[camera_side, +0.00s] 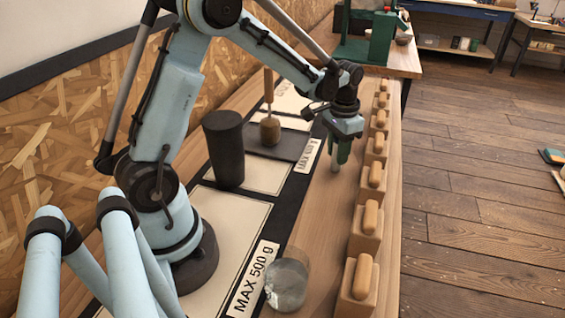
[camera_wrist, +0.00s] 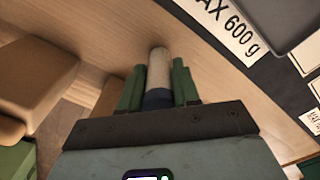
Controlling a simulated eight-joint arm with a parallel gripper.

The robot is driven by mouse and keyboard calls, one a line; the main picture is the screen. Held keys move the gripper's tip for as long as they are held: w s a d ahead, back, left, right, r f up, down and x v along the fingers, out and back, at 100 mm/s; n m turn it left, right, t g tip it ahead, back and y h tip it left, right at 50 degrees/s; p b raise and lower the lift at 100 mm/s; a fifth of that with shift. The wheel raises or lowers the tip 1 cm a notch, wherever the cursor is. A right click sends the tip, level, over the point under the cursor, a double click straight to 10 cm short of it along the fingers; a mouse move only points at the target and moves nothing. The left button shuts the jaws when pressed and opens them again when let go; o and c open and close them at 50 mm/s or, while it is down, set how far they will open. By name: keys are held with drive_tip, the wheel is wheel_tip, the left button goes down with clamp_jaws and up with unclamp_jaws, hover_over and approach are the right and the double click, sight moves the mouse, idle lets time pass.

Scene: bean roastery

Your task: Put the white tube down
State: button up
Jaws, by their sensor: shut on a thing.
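The white tube (camera_wrist: 158,68) is held between the green fingers of my gripper (camera_wrist: 158,88) in the wrist view. It looks pale beige there, with a dark blue part near the palm. In the side view, the tube (camera_side: 335,166) shows as a short pale length below my gripper (camera_side: 342,152), roughly upright over the bare wood of the bench. I cannot tell whether its lower end touches the bench. Its upper part is hidden by the fingers.
A row of wooden blocks with rounded tops (camera_side: 370,183) lines the bench's right edge, close to my gripper. On the left are a "MAX 600 g" label (camera_side: 307,155), a black cylinder (camera_side: 224,150) and a wooden-handled tool (camera_side: 270,128). A glass jar (camera_side: 287,285) stands nearer.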

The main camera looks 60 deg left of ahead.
drive_tip(key=shift+f, duration=0.1)
drive_tip(key=o, duration=1)
drive_tip(key=shift+o, duration=0.2)
wheel_tip(320, 180, up, 12)
drive_tip(key=shift+f, duration=0.2)
drive_tip(key=shift+s+d+r, duration=0.15)
drive_tip(key=shift+d+r, duration=0.05)
drive_tip(key=shift+r, duration=0.2)
drive_tip(key=s+d+f+t, duration=0.1)
drive_tip(key=s+d+t, duration=0.6)
drive_tip(key=s, duration=0.6)
drive_tip(key=shift+d+f, duration=0.25)
drive_tip(key=shift+d, duration=0.5)
